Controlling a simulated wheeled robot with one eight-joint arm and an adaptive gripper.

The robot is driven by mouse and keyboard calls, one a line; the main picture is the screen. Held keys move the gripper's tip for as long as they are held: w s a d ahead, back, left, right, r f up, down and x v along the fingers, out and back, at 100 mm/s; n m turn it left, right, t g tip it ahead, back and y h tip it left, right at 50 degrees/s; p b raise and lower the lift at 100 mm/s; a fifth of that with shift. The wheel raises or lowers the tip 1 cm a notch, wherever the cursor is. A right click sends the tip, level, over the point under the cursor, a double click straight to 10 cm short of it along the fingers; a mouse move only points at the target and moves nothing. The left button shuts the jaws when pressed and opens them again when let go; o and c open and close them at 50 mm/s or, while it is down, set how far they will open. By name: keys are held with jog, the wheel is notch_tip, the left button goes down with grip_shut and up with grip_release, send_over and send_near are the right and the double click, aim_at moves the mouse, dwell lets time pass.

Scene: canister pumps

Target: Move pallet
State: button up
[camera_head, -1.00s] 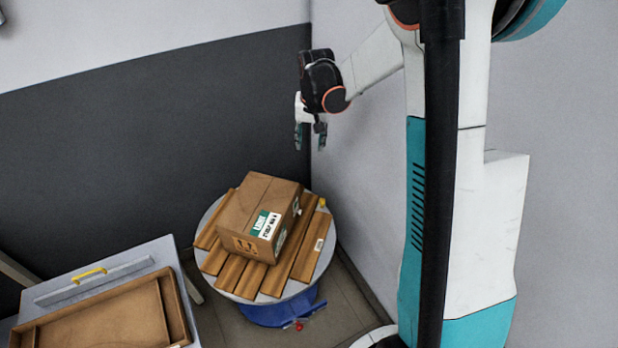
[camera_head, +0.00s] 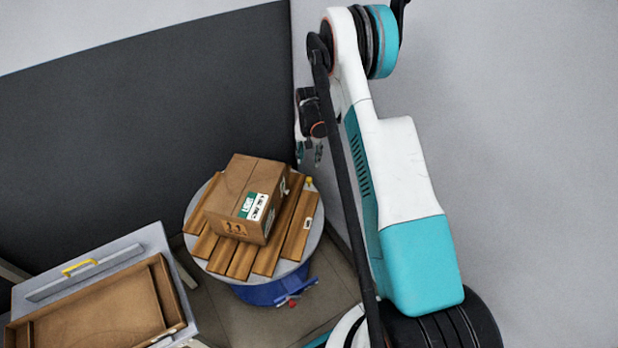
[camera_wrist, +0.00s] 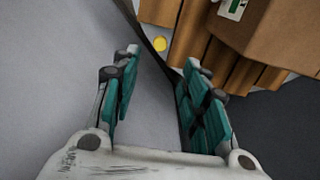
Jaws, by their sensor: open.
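A wooden slatted pallet (camera_head: 240,262) lies on a round grey top (camera_head: 192,222) of a blue base. A cardboard box (camera_head: 230,190) with a green and white label sits on the pallet. My gripper (camera_head: 309,152) is above and behind the right side of the pallet, close to the wall. In the wrist view my gripper (camera_wrist: 157,72) is open with nothing between its teal fingers. The pallet's slats (camera_wrist: 195,45) and the box (camera_wrist: 285,30) show there at the upper right, apart from the fingers.
A grey table (camera_head: 150,238) with a brown tray (camera_head: 160,268) and a yellow handle (camera_head: 80,267) stands at the lower left. The blue base (camera_head: 262,292) has a red knob. Walls close in behind and to the right. A yellow round piece (camera_wrist: 160,44) is near the pallet's edge.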

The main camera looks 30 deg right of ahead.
aim_at(309, 179)
notch_tip(309, 179, down, 12)
jog(key=b, duration=0.4)
jog(key=shift+r, duration=0.25)
grip_shut()
